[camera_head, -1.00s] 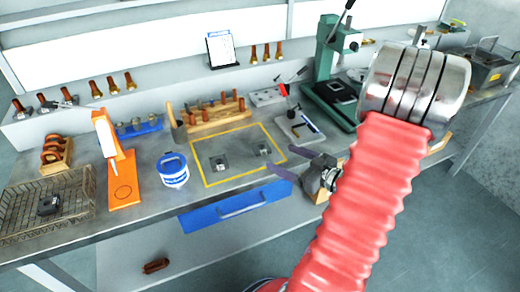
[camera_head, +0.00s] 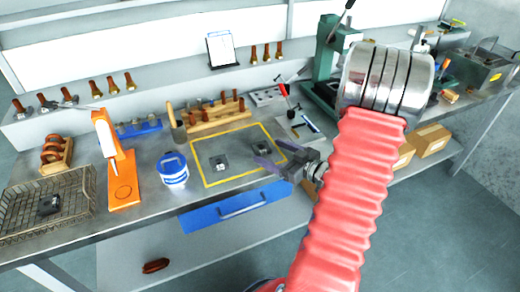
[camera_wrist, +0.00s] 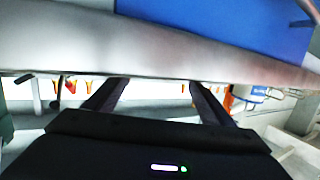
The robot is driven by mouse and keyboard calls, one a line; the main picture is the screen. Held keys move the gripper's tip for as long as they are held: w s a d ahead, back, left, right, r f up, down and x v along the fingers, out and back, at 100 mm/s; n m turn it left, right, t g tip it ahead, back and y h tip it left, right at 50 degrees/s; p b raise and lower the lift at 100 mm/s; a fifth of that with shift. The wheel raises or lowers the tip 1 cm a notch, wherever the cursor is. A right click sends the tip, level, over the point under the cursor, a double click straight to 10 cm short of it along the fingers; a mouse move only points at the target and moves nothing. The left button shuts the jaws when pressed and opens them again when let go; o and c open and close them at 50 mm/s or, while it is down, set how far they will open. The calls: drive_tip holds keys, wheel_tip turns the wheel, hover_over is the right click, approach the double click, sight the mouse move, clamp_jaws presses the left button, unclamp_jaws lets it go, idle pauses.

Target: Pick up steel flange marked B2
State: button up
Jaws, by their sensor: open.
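A small grey steel flange (camera_head: 219,163) lies on the bench inside the yellow outline, left of its middle. In the earlier head view a second one lies right of it; my gripper (camera_head: 267,153) now covers most of that spot. Another small dark metal piece (camera_head: 48,205) sits in the wire basket. No B2 marking is legible on any of them. My gripper is open and empty, its fingers pointing left over the right part of the outline. In the wrist view, the open fingers (camera_wrist: 157,88) show with nothing between them, and no flange is visible.
A blue-and-white tub (camera_head: 173,170) and an orange stand (camera_head: 124,185) are left of the yellow outline. A wooden tool rack (camera_head: 215,115) is behind it. A blue drawer front (camera_head: 235,207) is below the bench edge. A green press (camera_head: 327,60) stands at back right.

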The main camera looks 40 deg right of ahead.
sight(267, 151)
drive_tip(key=shift+x, duration=1.45)
drive_tip(key=c, duration=1.9)
drive_tip(key=shift+r, duration=5)
